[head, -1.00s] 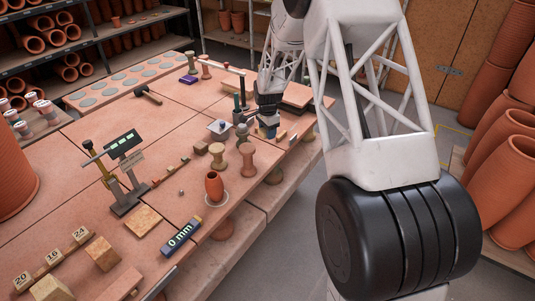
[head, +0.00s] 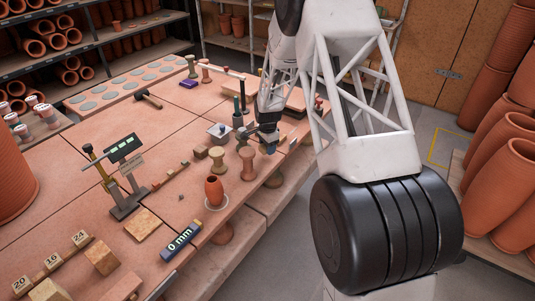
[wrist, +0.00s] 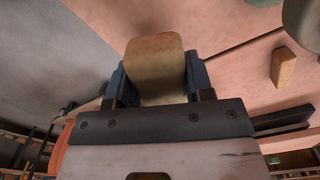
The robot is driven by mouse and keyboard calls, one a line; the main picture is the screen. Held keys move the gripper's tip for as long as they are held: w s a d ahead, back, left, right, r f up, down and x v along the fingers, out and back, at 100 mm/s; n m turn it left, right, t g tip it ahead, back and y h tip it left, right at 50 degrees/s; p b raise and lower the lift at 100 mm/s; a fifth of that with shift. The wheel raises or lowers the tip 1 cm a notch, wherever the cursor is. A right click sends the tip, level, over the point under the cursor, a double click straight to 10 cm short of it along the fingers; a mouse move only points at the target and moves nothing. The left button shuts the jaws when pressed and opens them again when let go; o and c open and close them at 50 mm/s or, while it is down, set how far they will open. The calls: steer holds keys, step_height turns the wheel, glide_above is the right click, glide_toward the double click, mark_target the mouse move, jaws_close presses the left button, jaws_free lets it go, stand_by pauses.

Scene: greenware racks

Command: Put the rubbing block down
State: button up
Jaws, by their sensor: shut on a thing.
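The rubbing block (wrist: 155,62) is a tan piece with a rounded end, held between the blue fingers of my gripper (wrist: 157,88) in the wrist view. In the head view my gripper (head: 268,146) is low over the right edge of the tiled table (head: 150,150), just right of a pale spool-shaped stand (head: 247,163). The block can hardly be made out there. Whether its underside touches the table cannot be told.
A small tan block (wrist: 284,67) lies on the table to the right in the wrist view. The grey floor (wrist: 60,45) lies beyond the table edge.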

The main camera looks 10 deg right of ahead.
mark_target(267, 157)
steer(key=shift+f, duration=1.85)
steer(key=shift+f, duration=0.1)
steer(key=o, duration=1)
steer(key=shift+c, duration=0.2)
step_height(267, 157, up, 12)
steer(key=shift+r, duration=0.1)
